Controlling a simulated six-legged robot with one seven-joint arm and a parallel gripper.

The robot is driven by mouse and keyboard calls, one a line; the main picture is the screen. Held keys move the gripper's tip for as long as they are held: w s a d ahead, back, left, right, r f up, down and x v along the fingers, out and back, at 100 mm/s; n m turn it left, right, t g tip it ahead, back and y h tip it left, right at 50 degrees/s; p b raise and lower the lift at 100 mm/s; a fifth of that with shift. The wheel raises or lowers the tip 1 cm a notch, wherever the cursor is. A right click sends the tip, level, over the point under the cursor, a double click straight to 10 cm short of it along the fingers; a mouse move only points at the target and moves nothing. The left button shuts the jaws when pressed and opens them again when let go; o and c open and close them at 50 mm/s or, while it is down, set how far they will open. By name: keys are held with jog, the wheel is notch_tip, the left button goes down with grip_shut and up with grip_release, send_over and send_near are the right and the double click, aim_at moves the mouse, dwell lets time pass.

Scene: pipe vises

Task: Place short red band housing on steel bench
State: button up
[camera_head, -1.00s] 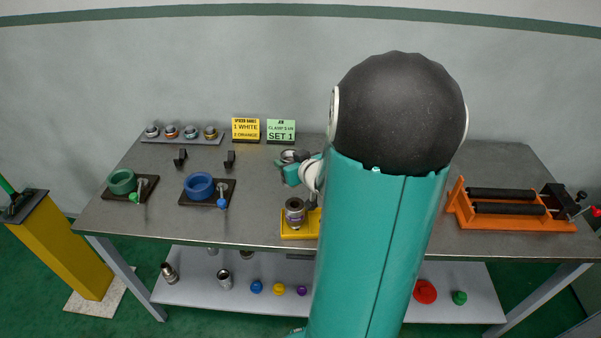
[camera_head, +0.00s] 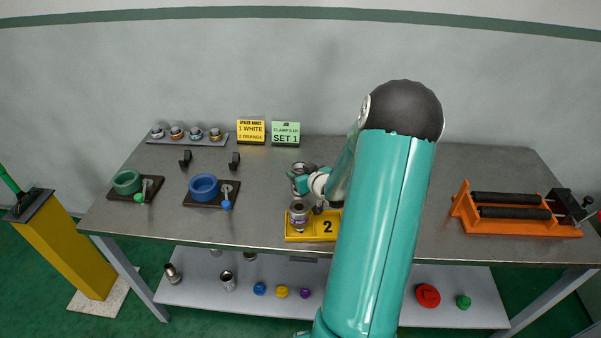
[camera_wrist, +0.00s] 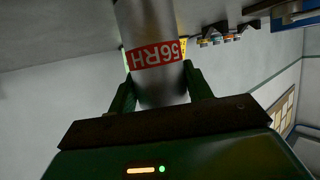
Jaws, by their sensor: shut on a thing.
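The red band housing (camera_wrist: 153,30) is a silver cylinder with a red printed band. My gripper (camera_wrist: 160,88) is shut on it, with a green finger on each side. In the head view, my gripper (camera_head: 308,184) is over the middle of the steel bench (camera_head: 400,235), behind the yellow stand. A grey round end (camera_head: 298,168) shows at the gripper, likely the held housing. Whether it touches the bench top cannot be told. My arm hides part of the bench to the right.
A yellow stand (camera_head: 295,234) marked 2 holds a metal cylinder (camera_head: 299,213) just in front of my gripper. Green (camera_head: 127,182) and blue (camera_head: 204,187) vises stand left, an orange roller stand (camera_head: 515,228) right. Sign cards (camera_head: 251,131) stand behind. Bench between blue vise and gripper is clear.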

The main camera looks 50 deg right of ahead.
jog(key=shift+f, duration=0.1)
jog(key=o, duration=1.3)
jog(key=shift+r, duration=0.2)
jog(key=v, duration=1.2)
jog(key=w+a+r+n+g+h, duration=0.1)
jog(key=w+a+r+g, duration=0.1)
jog(key=a+r, duration=0.45)
jog(key=w+a+r+g, duration=0.2)
jog(key=w+a+r, duration=0.1)
jog(key=a+r, duration=0.4)
jog(key=s+a+r+g+y, duration=0.1)
jog(key=s+a, duration=0.3)
jog(key=a, duration=0.4)
jog(key=s+a+r+n+g+y, duration=0.1)
jog(key=s+a+r+y, duration=0.1)
jog(key=s+a, duration=0.2)
jog(key=s+a+r+n+g+y, duration=0.1)
jog(key=s+a, duration=0.4)
jog(key=a, duration=0.6)
jog(key=shift+a+r+y, duration=0.25)
jog(key=shift+a+y, duration=0.05)
jog(key=shift+y, duration=0.2)
